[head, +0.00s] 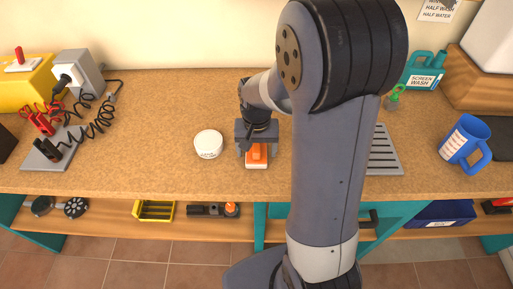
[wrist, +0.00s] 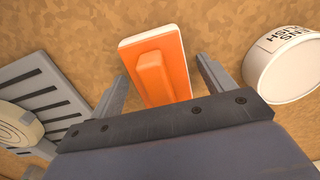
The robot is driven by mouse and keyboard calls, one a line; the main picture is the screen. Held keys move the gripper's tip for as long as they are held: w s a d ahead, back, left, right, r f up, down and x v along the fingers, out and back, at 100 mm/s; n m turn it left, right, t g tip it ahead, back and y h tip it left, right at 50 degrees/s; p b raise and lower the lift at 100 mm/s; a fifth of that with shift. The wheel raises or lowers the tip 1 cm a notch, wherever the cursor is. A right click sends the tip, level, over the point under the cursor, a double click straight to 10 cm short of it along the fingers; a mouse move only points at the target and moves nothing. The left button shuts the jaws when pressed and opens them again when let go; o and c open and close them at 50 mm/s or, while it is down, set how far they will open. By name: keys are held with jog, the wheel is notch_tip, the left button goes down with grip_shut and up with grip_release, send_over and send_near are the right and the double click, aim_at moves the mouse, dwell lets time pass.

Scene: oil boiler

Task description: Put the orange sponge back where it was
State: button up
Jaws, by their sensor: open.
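The orange sponge (head: 257,156) lies on the cork-coloured worktop, orange side up with a pale layer beneath. It also shows in the wrist view (wrist: 156,68), where a raised orange block runs along its top. My gripper (head: 256,148) is over the sponge, pointing down. In the wrist view the fingers (wrist: 160,78) are open, one on each side of the sponge, with gaps showing between them and it. The near end of the sponge is hidden by the gripper body.
A round white tub (head: 208,145) stands just left of the sponge. A grey slotted tray (head: 383,152) lies to the right, partly behind my arm. A blue mug (head: 464,140) is farther right. Cables and a grey stand (head: 47,150) occupy the left. Worktop between tub and cables is clear.

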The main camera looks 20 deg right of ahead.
notch_tip(320, 180, up, 12)
jog(key=shift+r+p, duration=0.15)
jog(key=shift+p, duration=0.3)
dwell(0.4)
notch_tip(320, 180, down, 12)
jog(key=shift+f+b, duration=0.1)
jog(key=shift+b, duration=0.25)
jog(key=shift+w+r, duration=0.1)
jog(key=shift+r, duration=1.7)
